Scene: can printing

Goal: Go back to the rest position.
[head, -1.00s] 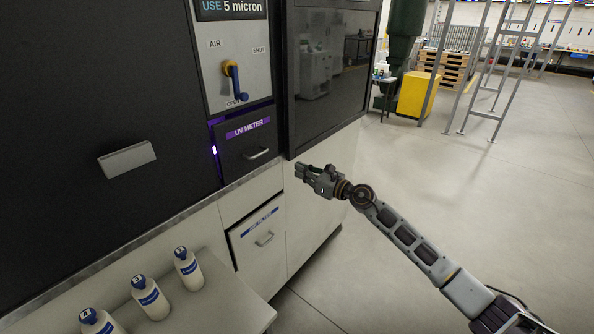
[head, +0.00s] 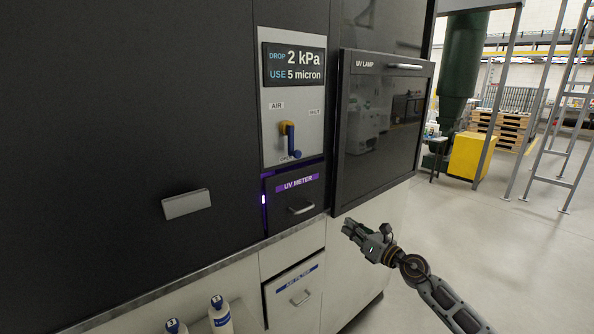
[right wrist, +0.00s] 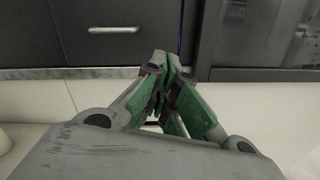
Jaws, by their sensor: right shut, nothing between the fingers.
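My right gripper (head: 352,230) is in front of the dark machine (head: 130,110), below and in front of the UV lamp door (head: 385,130). It is empty and its fingers are closed together, as the right wrist view (right wrist: 165,95) also shows. It touches nothing that I can see. My right arm reaches in from the lower right. My left gripper is not in view.
The UV meter drawer (head: 298,200), the air filter drawer (head: 293,290) and the blue-and-yellow air handle (head: 290,142) are on the machine front. White bottles (head: 221,318) stand at the bottom left. Open floor (head: 490,260) lies to the right, with a yellow bin (head: 471,158) behind.

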